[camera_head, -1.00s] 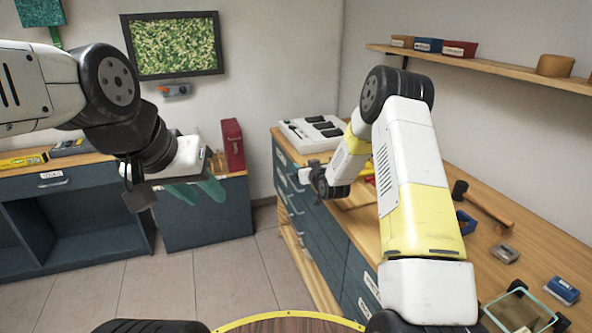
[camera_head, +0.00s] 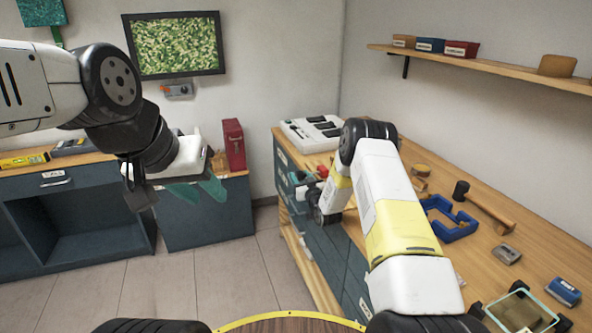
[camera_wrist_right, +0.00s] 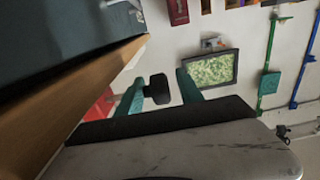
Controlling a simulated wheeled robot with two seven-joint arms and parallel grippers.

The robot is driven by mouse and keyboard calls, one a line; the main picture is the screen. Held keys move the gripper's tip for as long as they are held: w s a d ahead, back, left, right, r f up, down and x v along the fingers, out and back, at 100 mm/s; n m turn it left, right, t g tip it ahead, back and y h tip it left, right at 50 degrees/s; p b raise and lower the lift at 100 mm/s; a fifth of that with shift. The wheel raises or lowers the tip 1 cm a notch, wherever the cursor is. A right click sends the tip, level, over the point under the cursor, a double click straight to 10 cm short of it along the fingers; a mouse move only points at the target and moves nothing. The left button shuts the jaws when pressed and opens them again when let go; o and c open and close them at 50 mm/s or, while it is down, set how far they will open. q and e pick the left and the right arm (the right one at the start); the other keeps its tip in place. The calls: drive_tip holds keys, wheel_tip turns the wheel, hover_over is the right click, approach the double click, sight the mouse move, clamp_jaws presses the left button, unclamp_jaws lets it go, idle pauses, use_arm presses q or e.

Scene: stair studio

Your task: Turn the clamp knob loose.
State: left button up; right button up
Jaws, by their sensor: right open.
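A dark round knob (camera_wrist_right: 158,88) shows in the right wrist view between the two teal fingers of my right gripper (camera_wrist_right: 158,92). The fingers are open, one on each side, with a gap visible; I cannot tell whether either touches it. A red part (camera_wrist_right: 101,106) lies left of the fingers, partly hidden. In the head view my right gripper (camera_head: 304,188) is at the bench's left edge, beside a small red piece (camera_head: 322,171); my arm hides much of the clamp area. My left gripper (camera_head: 198,190) hangs empty at the left, its teal fingers apart.
The wooden bench (camera_head: 480,256) carries a blue C-shaped frame (camera_head: 452,228), a mallet (camera_head: 484,206), a white device (camera_head: 312,133) and a clear-edged tray (camera_head: 497,312). A shelf (camera_head: 490,67) runs above. A red box (camera_head: 233,145) stands on the far cabinet. Floor between is free.

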drive_tip(key=shift+x, duration=1.45)
drive_tip(key=shift+c, duration=0.2)
clamp_jaws()
drive_tip(key=shift+a, duration=0.15)
